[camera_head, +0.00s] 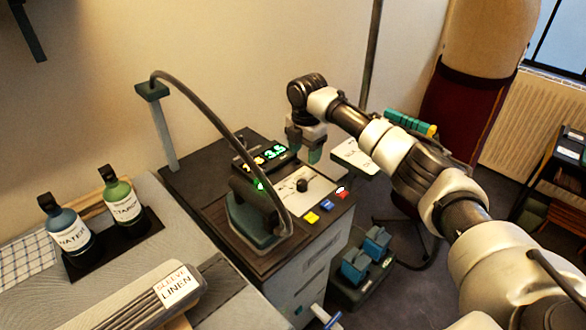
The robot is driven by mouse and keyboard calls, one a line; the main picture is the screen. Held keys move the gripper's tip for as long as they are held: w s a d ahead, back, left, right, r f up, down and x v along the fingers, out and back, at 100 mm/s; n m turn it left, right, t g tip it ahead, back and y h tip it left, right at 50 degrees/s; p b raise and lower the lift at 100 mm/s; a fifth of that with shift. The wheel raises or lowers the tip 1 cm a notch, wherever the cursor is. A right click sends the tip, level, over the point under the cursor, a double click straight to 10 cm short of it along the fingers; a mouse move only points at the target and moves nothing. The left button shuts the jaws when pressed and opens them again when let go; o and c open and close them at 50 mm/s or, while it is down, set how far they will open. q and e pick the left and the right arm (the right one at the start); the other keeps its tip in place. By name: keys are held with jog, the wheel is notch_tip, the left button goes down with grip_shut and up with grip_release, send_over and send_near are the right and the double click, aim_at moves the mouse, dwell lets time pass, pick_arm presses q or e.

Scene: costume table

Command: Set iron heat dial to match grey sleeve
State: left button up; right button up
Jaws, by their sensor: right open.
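The iron (247,218) sits on a dark-topped cabinet. A black heat dial (302,186) stands on a pale panel to its right. The dial's setting is too small to read. A green-lit display (272,152) behind the dial seems to show 3.5, its left part partly unclear. The grey sleeve (130,300) lies on a board at lower left, with a white label (178,285) reading SLEEVE LINEN. My right gripper (305,150) is open and empty, above and behind the dial, apart from it. My left gripper is out of view.
Yellow, blue and red buttons (327,205) line the panel's front edge. A hose on a post (165,130) arches over to the iron. Two labelled bottles (67,230) stand in a dark tray at left. Blue blocks (365,255) sit low beside the cabinet.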

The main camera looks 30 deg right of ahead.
send_over(302, 182)
notch_tip(302, 182, down, 4)
jog(key=shift+s+d+f+p, duration=0.1)
jog(key=shift+s+f+p, duration=0.05)
jog(key=shift+p, duration=0.15)
jog(key=f, duration=0.5)
jog(key=shift+w+f, duration=0.2)
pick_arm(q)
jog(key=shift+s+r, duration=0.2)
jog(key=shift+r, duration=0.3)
pick_arm(e)
jog(key=shift+f, duration=0.4)
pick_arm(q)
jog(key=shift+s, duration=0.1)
pick_arm(e)
jog(key=c, duration=0.9)
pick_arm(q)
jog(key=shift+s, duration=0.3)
